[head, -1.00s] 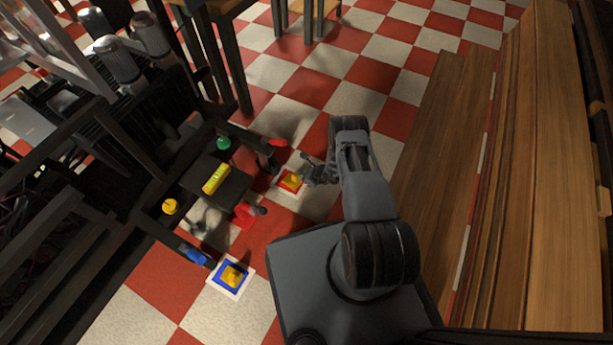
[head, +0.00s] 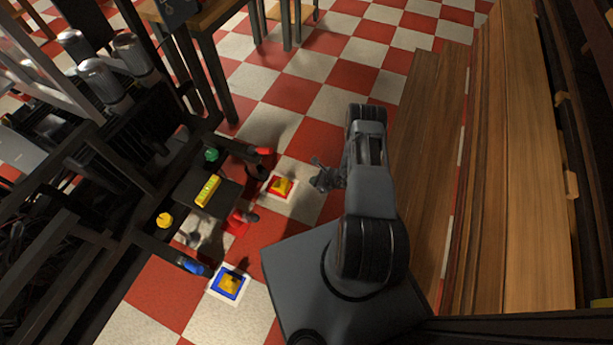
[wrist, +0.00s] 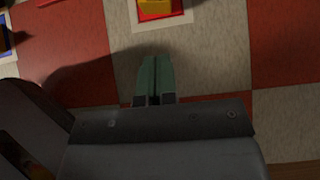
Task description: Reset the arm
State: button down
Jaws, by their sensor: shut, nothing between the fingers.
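My gripper (head: 322,178) is at the end of my folded arm in the head view, above the checkered floor and to the right of the red-bordered pad. In the wrist view my gripper's greenish fingers (wrist: 154,76) are together with nothing between them. A red pad with a white border (head: 280,187) lies on the floor with a yellow piece on it. Part of that pad also shows at the top of the wrist view (wrist: 161,14). No object is touching the fingers.
A dark machine frame (head: 150,240) stands at left with a yellow block (head: 207,190), a green knob (head: 211,155), a yellow knob (head: 164,220) and red and blue parts. A blue pad (head: 229,284) lies near it. Wooden benches (head: 500,170) line the right.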

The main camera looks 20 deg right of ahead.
jog(key=shift+s+d+r, duration=0.2)
jog(key=shift+r, duration=0.1)
jog(key=w+a+r+n+g+p, duration=0.15)
jog(key=r+n+p, duration=0.3)
jog(key=r, duration=1.05)
jog(key=w+a+r+n+g+y+p, duration=0.1)
jog(key=a+r+n+p, duration=0.3)
jog(key=r, duration=1.1)
jog(key=w+a+r+n+g+p, duration=0.15)
jog(key=r+n+p, duration=0.4)
jog(key=r, duration=0.85)
jog(key=s+r+n+h+p, duration=0.2)
jog(key=s+r+n+p, duration=0.2)
jog(key=r, duration=0.9)
jog(key=s+a+r+n+h+p, duration=0.1)
jog(key=s+r+n+p, duration=0.3)
jog(key=s+r+p, duration=0.4)
jog(key=s+r+n+t+h+p, duration=0.1)
jog(key=s+r+n+h+p, duration=0.3)
jog(key=r, duration=1.5)
jog(key=s+n+p, duration=0.1)
jog(key=s+p, duration=0.1)
jog(key=s, duration=0.1)
jog(key=shift+a+p, duration=0.2)
jog(key=shift+p, duration=0.15)
jog(key=shift+r, duration=0.1)
